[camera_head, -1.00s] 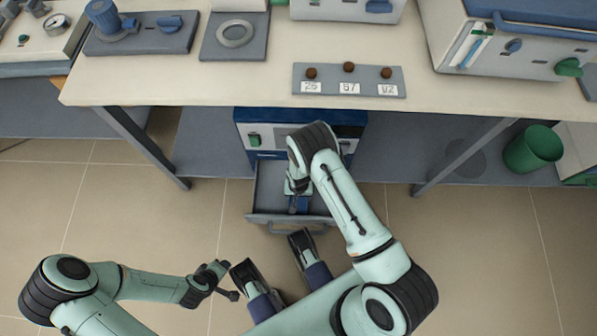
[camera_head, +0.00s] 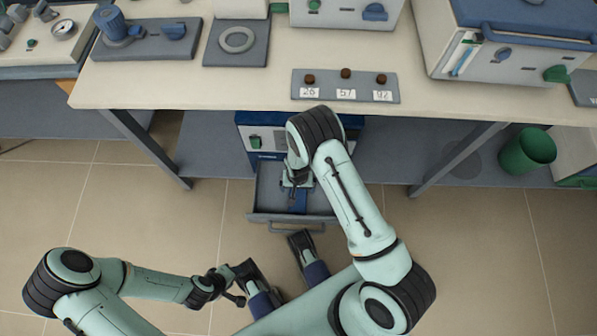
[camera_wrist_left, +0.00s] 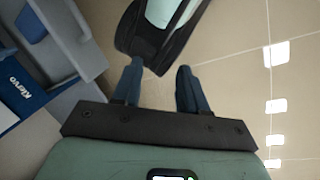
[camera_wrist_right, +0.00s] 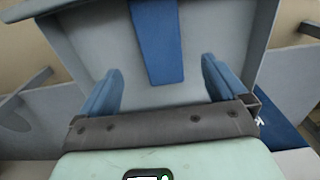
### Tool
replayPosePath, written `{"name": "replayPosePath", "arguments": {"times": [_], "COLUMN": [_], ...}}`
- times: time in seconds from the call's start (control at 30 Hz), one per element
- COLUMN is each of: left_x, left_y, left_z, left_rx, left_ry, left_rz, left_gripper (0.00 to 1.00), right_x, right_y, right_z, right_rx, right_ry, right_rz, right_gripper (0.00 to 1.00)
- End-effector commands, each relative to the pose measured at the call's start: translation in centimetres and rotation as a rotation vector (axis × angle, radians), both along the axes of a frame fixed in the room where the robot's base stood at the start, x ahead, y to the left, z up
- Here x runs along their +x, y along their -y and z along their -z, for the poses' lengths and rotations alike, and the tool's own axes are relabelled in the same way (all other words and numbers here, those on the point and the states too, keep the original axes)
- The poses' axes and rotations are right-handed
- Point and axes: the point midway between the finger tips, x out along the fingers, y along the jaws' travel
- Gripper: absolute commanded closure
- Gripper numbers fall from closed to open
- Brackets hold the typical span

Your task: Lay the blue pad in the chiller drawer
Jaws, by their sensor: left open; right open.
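The blue pad (camera_head: 299,201) lies flat in the pulled-out grey chiller drawer (camera_head: 320,203). It also shows as a blue strip in the right wrist view (camera_wrist_right: 158,42). My right gripper (camera_head: 296,184) is over the drawer, pointing down. In the right wrist view its two blue fingers (camera_wrist_right: 160,70) are apart with nothing between them, and the pad's near end lies beyond them. My left gripper (camera_head: 236,294) hangs in front and to the left of the drawer. Its fingers are apart and empty in the left wrist view (camera_wrist_left: 159,70). My right arm hides part of the chiller (camera_head: 268,117).
The bench top (camera_head: 200,88) overhangs the chiller, with a plate of brown knobs (camera_head: 345,88) at its edge. Bench legs (camera_head: 150,150) stand either side. A green bin (camera_head: 527,151) is at the right. The floor in front is clear apart from my own body.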

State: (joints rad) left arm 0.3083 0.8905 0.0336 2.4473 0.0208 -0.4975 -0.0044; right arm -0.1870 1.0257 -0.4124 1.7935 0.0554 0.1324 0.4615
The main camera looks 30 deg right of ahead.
Motion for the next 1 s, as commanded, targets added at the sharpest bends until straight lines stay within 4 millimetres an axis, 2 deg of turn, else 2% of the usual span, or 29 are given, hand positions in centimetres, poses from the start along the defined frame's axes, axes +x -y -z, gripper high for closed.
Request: {"name": "replayPosePath", "arguments": {"times": [0.03, 0.1, 0.23, 0.87, 0.97, 1.0], "left_x": [-0.4, -0.7, -1.1, -1.2, -1.3, -1.5], "left_y": [0.2, 0.3, 0.5, 0.5, 0.6, 0.6], "left_z": [-0.4, -0.7, -0.9, -0.9, -1.9, -2.8], "left_rx": [-0.005, -0.009, -0.013, -0.014, -0.017, -0.018], "left_ry": [-0.009, -0.019, -0.029, -0.032, -0.035, -0.039], "left_rz": [0.004, 0.008, 0.012, 0.013, 0.014, 0.016], "left_gripper": [0.57, 0.57, 0.57, 0.57, 0.57, 0.57], "right_x": [0.1, 0.0, 0.0, -0.1, -1.4, -2.5], "right_y": [0.0, 0.0, 0.0, 0.0, 0.1, 0.1], "right_z": [-1.1, -1.9, -2.7, -2.8, -3.4, -3.9], "right_rx": [0.000, -0.001, -0.001, 0.000, 0.012, 0.022], "right_ry": [0.002, 0.001, 0.001, -0.001, -0.015, -0.024], "right_rz": [0.000, -0.001, 0.000, 0.000, -0.005, -0.011], "right_gripper": [0.01, 0.01, 0.01, 0.01, 0.01, 0.01]}}
